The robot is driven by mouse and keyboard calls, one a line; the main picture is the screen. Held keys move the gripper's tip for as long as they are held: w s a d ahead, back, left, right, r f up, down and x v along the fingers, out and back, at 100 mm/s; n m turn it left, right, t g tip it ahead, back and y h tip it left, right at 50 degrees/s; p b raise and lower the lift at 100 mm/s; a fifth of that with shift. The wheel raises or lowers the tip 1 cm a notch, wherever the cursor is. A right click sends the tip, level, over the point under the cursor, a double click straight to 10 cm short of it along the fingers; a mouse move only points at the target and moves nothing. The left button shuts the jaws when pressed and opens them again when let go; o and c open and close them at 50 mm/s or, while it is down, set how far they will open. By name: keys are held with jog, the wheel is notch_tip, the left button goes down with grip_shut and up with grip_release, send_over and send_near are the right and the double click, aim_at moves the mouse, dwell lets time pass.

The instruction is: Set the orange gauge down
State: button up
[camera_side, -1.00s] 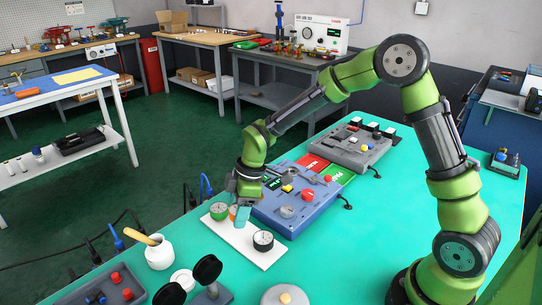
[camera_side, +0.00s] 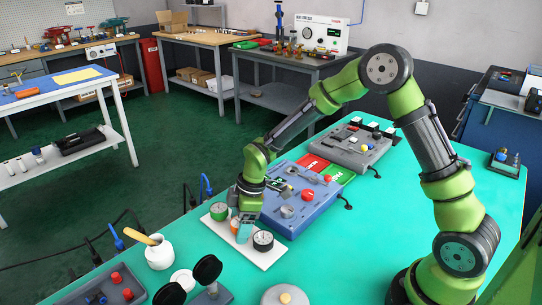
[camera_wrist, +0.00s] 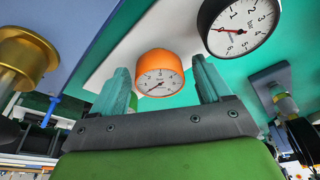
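The orange gauge (camera_wrist: 158,75) is between my gripper's two teal fingers in the wrist view, its white dial facing the camera. My gripper (camera_wrist: 163,80) looks open around it, with a narrow gap at each side. In the side view my gripper (camera_side: 243,230) is low over the white board (camera_side: 272,260), pointing down. The fingers mostly hide the orange gauge there. Whether its underside touches the board is hard to tell. The green gauge (camera_side: 218,210) stands left of my gripper and the black gauge (camera_side: 263,240) right of it; the black one also shows in the wrist view (camera_wrist: 240,25).
The blue valve unit (camera_side: 295,225) is close behind and right of my gripper. A white jar (camera_side: 159,254) and black-headed parts (camera_side: 208,270) stand at the front left. A grey unit (camera_side: 355,148) sits farther back.

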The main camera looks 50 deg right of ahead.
jog(key=shift+r, duration=0.1)
jog(key=v, duration=1.2)
jog(key=s+d+r+m+t, duration=0.2)
jog(key=s+r+m, duration=0.3)
jog(key=s+m, duration=0.2)
jog(key=s+d+r+m+t, duration=0.2)
jog(key=s+r+m, duration=0.4)
jog(key=s, duration=0.6)
jog(key=shift+s+m+t, duration=0.15)
jog(key=shift+m+t, duration=0.65)
jog(key=shift+m, duration=0.4)
